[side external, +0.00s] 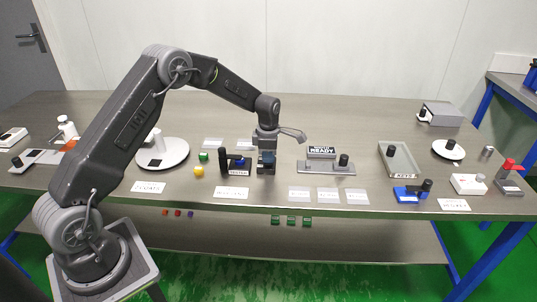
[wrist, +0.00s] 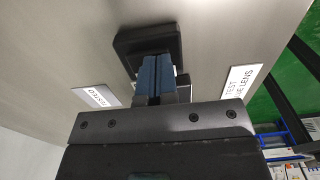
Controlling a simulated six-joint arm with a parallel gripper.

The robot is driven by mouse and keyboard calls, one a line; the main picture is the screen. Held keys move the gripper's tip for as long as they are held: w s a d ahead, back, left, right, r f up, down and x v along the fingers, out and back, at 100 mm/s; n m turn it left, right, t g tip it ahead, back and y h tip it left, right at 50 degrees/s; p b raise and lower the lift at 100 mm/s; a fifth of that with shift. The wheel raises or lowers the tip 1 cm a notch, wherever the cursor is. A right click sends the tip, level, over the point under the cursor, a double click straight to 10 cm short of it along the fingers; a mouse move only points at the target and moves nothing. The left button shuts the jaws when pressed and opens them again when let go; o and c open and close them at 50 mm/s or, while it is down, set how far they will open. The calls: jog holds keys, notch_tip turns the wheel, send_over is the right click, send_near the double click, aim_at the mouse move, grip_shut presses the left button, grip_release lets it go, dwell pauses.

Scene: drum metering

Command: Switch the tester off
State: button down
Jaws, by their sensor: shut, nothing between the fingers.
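The tester (side external: 237,172) is a small dark unit with a label on its front, an upright dark post at its left and a blue part on top. It stands near the middle of the table. My gripper (side external: 266,168) points down just right of it, low over the table. In the wrist view my gripper (wrist: 160,75) shows its blue fingers pressed together, with nothing held. A black rounded block (wrist: 148,42) lies at the fingertips there. Whether they touch it I cannot tell. The tester's switch position is too small to read.
A white label card (wrist: 238,82) lies right of the fingers, another (wrist: 97,96) left. Yellow (side external: 199,171) and green (side external: 203,156) pieces lie left of the tester. A grey fixture (side external: 326,167) with a black knob stands to the right. A white round dish (side external: 176,157) stands further left.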

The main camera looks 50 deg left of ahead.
jog(key=shift+s+d+f, duration=0.1)
jog(key=shift+f, duration=0.2)
jog(key=shift+w+a+r, duration=0.2)
jog(key=shift+w+a, duration=0.35)
jog(key=shift+a, duration=0.05)
jog(key=shift+r, duration=0.1)
notch_tip(320, 180, up, 14)
dwell(0.6)
